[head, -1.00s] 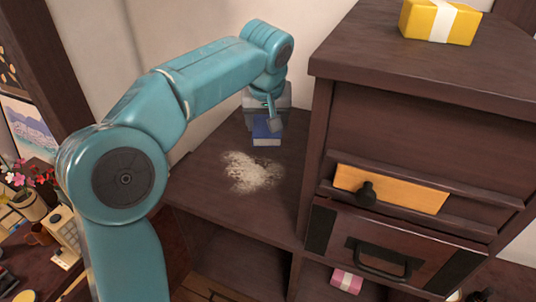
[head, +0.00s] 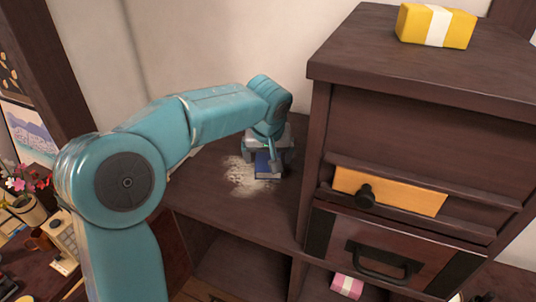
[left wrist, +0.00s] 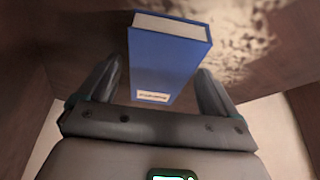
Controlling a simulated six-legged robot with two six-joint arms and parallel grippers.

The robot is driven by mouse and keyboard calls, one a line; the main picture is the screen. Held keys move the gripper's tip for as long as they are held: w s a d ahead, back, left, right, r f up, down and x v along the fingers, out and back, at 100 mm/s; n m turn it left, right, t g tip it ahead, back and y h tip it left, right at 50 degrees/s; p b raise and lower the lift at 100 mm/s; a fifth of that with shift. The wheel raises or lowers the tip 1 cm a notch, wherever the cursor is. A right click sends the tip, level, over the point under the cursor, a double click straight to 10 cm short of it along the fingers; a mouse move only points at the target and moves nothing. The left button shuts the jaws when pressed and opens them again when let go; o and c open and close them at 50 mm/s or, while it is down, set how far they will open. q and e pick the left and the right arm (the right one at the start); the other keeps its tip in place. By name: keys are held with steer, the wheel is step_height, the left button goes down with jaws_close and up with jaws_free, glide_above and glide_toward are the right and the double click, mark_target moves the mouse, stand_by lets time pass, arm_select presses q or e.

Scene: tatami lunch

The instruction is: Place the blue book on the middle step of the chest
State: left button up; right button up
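The blue book (head: 264,166) is upright at the chest's middle step (head: 208,194), just in front of the pale patch. I cannot tell if it rests on the step or hangs slightly above it. My left gripper (head: 268,154) points down from above the book, with its fingers on both sides of it. My right gripper is not in view.
The tall chest part (head: 420,140) rises right of the step, with an orange drawer front (head: 405,193) and a yellow box (head: 437,26) on top. A pale powdery patch (head: 240,178) marks the step. A pink box (head: 346,286) sits in a lower compartment.

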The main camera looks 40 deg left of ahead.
arm_select(q)
steer(key=shift+d, duration=0.1)
steer(key=shift+w+r, duration=0.1)
steer(key=shift+r, duration=0.05)
steer(key=v, duration=1.2)
stand_by(0.3)
